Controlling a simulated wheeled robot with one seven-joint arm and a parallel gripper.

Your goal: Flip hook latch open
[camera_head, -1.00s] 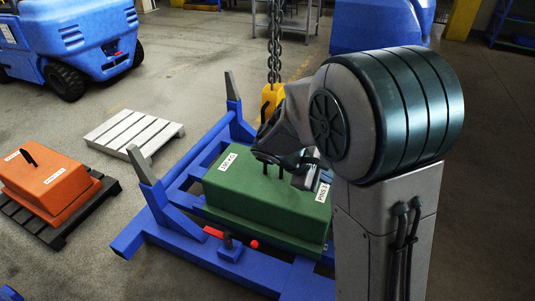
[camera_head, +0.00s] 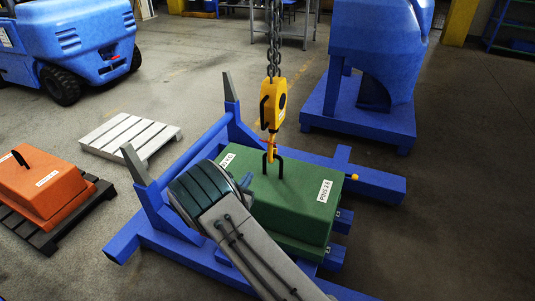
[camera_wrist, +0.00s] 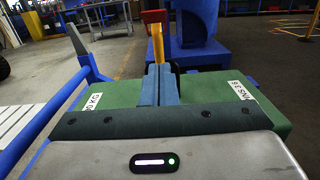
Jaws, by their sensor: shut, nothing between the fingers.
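The yellow crane hook block (camera_head: 274,102) hangs from a chain over the green counterweight (camera_head: 298,193). Its orange hook and latch part (camera_head: 271,153) is at the counterweight's black lifting loop (camera_head: 280,165); I cannot tell whether the hook is through it. In the wrist view, my gripper (camera_wrist: 159,72) is shut and empty, over the green counterweight (camera_wrist: 197,88). A yellow upright part with a red top (camera_wrist: 155,40) shows just beyond the fingertips; contact cannot be told.
The counterweight sits in a blue frame (camera_head: 152,199) with two grey-tipped uprights. An orange weight (camera_head: 40,185) on a dark pallet and a pale slatted pallet (camera_head: 128,134) lie left. A blue machine (camera_head: 350,120) stands behind. Floor at right is clear.

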